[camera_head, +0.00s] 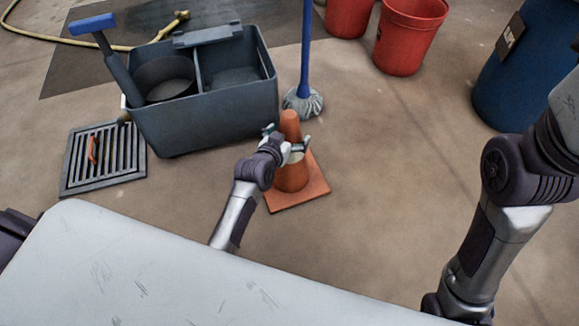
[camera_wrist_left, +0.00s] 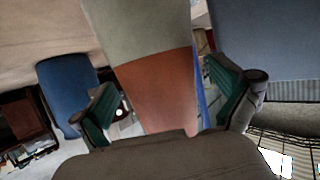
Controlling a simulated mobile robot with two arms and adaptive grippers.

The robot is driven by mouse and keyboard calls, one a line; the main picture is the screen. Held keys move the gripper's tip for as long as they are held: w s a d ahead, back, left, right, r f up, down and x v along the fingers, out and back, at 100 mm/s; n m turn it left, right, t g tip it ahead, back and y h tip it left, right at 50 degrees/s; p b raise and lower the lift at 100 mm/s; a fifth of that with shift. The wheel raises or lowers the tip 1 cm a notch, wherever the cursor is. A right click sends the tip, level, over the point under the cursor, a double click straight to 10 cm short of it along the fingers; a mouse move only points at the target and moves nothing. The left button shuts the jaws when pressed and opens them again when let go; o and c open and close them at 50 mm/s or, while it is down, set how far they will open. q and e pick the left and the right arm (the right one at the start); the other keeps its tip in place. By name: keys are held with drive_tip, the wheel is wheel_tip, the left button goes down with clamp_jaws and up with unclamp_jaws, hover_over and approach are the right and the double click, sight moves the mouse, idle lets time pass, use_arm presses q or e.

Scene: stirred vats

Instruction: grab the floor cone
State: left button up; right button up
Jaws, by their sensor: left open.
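The floor cone (camera_head: 291,178) is orange with a pale band and a square orange base. It stands upright on the floor near the middle of the head view. My left gripper (camera_head: 287,141) is open at the cone's upper part, its fingers to either side and hiding part of the band. In the left wrist view the cone (camera_wrist_left: 158,92) shows between the two green-padded fingers of the gripper (camera_wrist_left: 168,103), with a gap on each side. My right arm shows at the right of the head view, but its gripper is out of view.
A grey mop bucket (camera_head: 215,118) stands behind and left of the cone. A mop (camera_head: 304,103) stands close behind it. A floor drain grate (camera_head: 105,160) lies left. Red buckets (camera_head: 408,40) and a blue barrel (camera_head: 520,75) stand behind right. Floor right of the cone is clear.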

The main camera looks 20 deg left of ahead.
use_arm(q)
drive_tip(key=shift+w+f, duration=0.1)
drive_tip(key=shift+w, duration=0.1)
drive_tip(key=c, duration=1.7)
drive_tip(key=shift+c, duration=0.7)
